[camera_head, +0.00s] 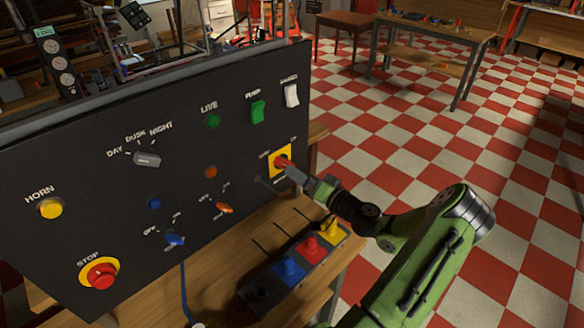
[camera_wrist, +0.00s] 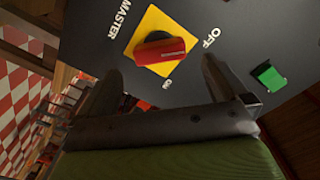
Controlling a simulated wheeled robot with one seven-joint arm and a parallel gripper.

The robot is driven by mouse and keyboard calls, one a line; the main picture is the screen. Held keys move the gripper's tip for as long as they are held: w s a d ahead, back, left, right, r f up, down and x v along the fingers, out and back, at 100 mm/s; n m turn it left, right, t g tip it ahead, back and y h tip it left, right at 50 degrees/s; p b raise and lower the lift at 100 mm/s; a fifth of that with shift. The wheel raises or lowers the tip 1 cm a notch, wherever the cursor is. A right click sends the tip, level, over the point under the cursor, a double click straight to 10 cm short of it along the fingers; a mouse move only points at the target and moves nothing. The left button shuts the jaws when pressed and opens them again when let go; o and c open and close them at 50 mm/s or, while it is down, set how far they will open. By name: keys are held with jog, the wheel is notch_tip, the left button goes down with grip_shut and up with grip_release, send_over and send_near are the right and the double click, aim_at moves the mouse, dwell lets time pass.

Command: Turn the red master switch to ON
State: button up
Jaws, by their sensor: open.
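The red master switch (camera_wrist: 160,51) is a red bar handle on a black round base, set on a yellow square plate (camera_wrist: 152,24). In the wrist view the bar lies nearly level, its right end towards the OFF label; the ON label is below the plate. In the head view the switch (camera_head: 282,161) is at the right of the dark panel, partly hidden by my gripper (camera_head: 289,171). My gripper (camera_wrist: 160,66) is open, with one finger to each side of the handle in the wrist view. I see no clear contact with the handle.
The dark panel (camera_head: 90,190) also carries a green rocker (camera_head: 258,111), a white rocker (camera_head: 291,95), an orange knob (camera_head: 224,207), a blue knob (camera_head: 175,240) and a red stop button (camera_head: 101,274). A box with coloured levers (camera_head: 289,268) stands below the switch, near my arm.

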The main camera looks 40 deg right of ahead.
aim_at(284, 164)
jog(key=w, duration=0.4)
jog(key=shift+w, duration=0.4)
jog(key=c, duration=1)
jog(key=shift+m+p, duration=2.9)
jog(key=shift+m, duration=6.1)
jog(key=shift+f, duration=0.1)
jog(key=o, duration=1)
